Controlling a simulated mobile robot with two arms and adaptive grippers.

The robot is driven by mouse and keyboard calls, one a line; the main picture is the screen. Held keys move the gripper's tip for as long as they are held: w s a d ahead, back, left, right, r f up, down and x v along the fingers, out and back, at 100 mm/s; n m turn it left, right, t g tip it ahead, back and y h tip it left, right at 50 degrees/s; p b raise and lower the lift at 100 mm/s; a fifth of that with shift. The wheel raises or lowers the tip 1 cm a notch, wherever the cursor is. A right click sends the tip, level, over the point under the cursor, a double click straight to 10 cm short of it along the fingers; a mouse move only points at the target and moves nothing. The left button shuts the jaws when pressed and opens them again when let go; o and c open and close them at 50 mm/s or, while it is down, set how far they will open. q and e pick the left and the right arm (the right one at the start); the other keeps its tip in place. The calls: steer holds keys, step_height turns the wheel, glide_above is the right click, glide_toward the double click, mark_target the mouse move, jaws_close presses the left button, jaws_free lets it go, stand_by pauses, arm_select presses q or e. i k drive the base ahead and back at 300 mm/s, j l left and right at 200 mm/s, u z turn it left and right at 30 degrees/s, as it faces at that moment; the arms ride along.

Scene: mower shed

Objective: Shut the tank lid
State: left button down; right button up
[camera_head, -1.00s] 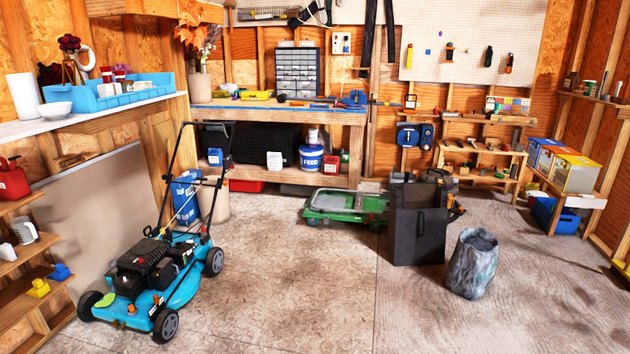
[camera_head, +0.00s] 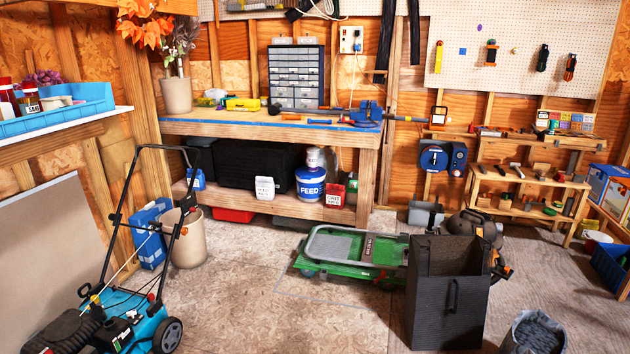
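Neither of my grippers shows in the head view.
A wooden workbench (camera_head: 255,130) stands at the back. A green flat cart (camera_head: 350,248), a black bin (camera_head: 445,300) and a grey bag-like container (camera_head: 535,335) occupy the floor at right. A beige bucket (camera_head: 187,240) stands behind the mower. The middle floor is clear.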

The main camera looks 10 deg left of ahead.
mark_target(96, 313)
steer(key=i+j+u, duration=0.1)
steer(key=i+u, duration=0.35)
steer(key=i+l+u, duration=0.1)
steer(key=i+u, duration=0.4)
steer(key=i, duration=0.15)
steer(key=i+l+u, duration=0.3)
steer(key=i+u, duration=0.15)
steer(key=i+j+u, duration=0.1)
steer(key=i+u, duration=0.25)
steer(key=i, duration=0.15)
steer(key=i+u, duration=0.3)
steer(key=i, duration=0.2)
